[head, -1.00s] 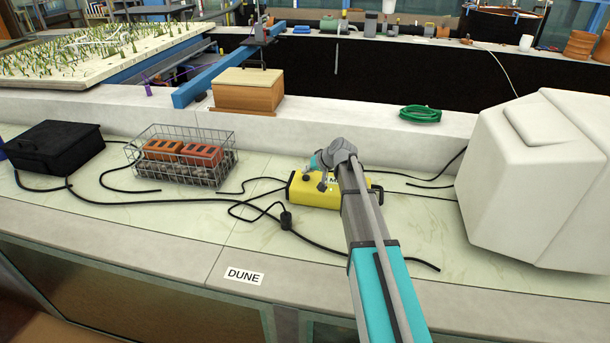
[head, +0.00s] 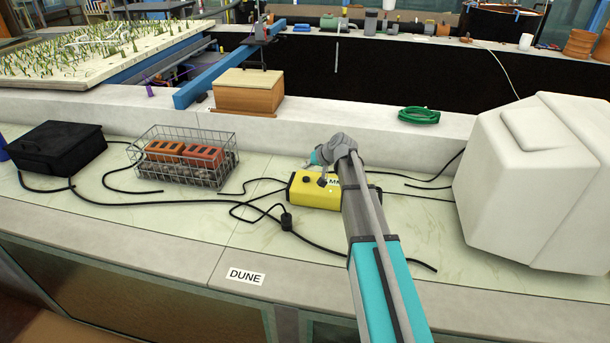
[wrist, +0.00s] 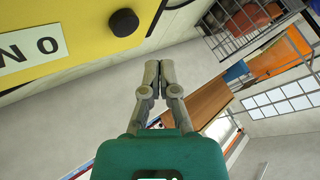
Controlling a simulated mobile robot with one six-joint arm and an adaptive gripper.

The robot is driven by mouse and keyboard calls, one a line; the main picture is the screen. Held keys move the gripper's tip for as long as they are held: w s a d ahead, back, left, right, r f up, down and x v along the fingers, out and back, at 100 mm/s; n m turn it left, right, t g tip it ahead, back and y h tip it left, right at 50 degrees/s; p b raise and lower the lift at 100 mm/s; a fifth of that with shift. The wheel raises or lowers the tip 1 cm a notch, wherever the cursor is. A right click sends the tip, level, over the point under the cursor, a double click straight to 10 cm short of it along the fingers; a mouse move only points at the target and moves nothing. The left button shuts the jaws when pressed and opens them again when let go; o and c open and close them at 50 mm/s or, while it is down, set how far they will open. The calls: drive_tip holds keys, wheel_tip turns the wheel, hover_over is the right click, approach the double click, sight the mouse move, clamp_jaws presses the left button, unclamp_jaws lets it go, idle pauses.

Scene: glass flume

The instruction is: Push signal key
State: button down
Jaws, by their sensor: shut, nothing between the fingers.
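A yellow box (head: 306,194) with a white lettered label lies on the pale counter, partly hidden by my arm. A round black button (head: 306,180) shows on its top; it also shows in the wrist view (wrist: 123,22), on the yellow face (wrist: 85,25) near the label (wrist: 32,48). I take this button for the signal key. My gripper (wrist: 159,70) is shut and empty. In the wrist view its fingertips are beside the yellow face, a little apart from the button in the picture. In the head view my gripper (head: 323,182) is small, over the box.
Left of the box are black cables (head: 287,219) and a wire basket (head: 222,178) holding orange blocks. A large white casing (head: 530,185) stands right. A low wall behind carries a wooden box (head: 248,97) and green coil (head: 419,115).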

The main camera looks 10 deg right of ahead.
sight(308, 179)
drive_tip(key=shift+r+p, duration=1.7)
drive_tip(key=shift+r, duration=0.25)
drive_tip(key=shift+d, duration=0.15)
